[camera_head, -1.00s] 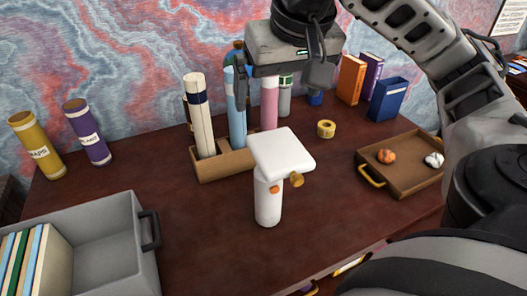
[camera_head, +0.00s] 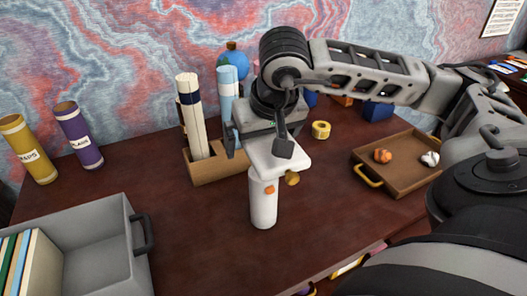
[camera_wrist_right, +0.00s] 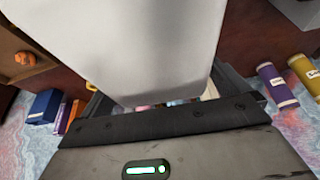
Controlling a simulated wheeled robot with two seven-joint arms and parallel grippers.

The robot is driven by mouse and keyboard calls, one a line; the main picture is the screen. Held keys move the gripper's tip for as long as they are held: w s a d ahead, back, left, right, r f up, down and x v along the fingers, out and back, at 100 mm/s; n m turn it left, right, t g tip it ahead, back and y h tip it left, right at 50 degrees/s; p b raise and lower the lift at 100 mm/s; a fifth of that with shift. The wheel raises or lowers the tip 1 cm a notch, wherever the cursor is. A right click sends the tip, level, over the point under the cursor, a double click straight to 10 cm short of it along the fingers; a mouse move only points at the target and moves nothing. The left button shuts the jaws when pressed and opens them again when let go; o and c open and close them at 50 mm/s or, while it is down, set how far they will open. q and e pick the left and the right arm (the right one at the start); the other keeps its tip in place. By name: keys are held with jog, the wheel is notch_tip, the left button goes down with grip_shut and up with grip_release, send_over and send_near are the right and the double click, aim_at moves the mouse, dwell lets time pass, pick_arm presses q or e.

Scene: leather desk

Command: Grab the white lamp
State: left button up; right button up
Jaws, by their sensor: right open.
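The white lamp (camera_head: 264,203) stands upright on the desk, with a white cylindrical body, a flat square head and small orange and gold knobs. My right gripper (camera_head: 258,146) is open at the lamp's head, with one finger on each side of it in the head view. Part of the head is hidden behind the gripper. In the right wrist view the white lamp head (camera_wrist_right: 140,45) fills the upper middle, between the open fingers. I cannot tell whether the fingers touch it. My left gripper is not in view.
A wooden holder (camera_head: 215,170) with rolled tubes stands close behind the lamp. A yellow tape roll (camera_head: 321,130) and a brown tray (camera_head: 408,178) lie to the right. A grey bin (camera_head: 95,250) is at front left. The desk in front of the lamp is clear.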

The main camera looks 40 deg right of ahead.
jog(key=c, duration=1.6)
jog(key=shift+r, duration=0.1)
jog(key=shift+c, duration=0.2)
